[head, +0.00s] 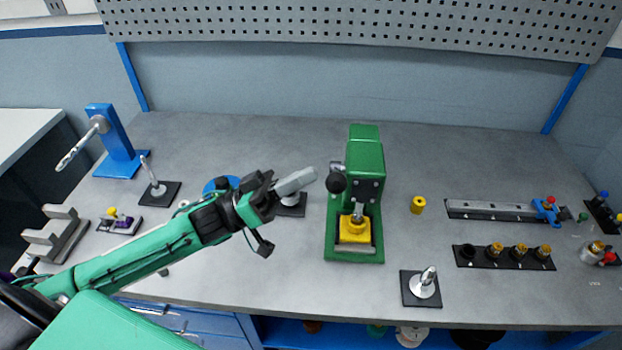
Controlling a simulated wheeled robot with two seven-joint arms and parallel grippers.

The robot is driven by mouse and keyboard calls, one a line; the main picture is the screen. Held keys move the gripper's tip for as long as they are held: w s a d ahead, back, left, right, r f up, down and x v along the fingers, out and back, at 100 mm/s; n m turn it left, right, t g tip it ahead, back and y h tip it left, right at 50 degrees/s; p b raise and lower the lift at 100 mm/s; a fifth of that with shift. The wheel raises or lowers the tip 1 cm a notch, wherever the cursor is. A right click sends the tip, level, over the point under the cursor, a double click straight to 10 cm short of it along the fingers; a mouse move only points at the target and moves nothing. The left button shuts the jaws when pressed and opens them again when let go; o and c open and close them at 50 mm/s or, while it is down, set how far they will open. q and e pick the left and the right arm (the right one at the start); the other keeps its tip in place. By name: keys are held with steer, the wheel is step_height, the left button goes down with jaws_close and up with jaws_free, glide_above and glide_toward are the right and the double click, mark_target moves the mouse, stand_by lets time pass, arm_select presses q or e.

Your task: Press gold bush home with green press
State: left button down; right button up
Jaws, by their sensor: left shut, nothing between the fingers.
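The green press (367,165) stands upright near the middle of the bench. Its black ball knob (336,182) sticks out on the left side. A yellow piece (354,228) sits on the press bed below the metal ram; whether a gold bush is within it is too small to tell. Gold bushes (519,251) stand in a black strip rack at the right, whose leftmost place looks dark and empty. My left gripper (312,174) is shut and empty, its fingertips just left of the knob with a small visible gap. My right gripper is not in view.
A yellow cylinder (417,204) stands right of the press. A black plate with a silver piece (421,287) lies near the front edge. A long rail (495,210) with a blue clamp is at the right. A blue stand (116,140) is at the left. The bench behind the press is clear.

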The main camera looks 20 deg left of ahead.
arm_select(q)
steer(key=b+v, duration=0.2)
steer(key=v, duration=0.5)
steer(key=shift+s+a+b, duration=0.25)
steer(key=shift+s+b, duration=0.05)
steer(key=shift+s, duration=0.25)
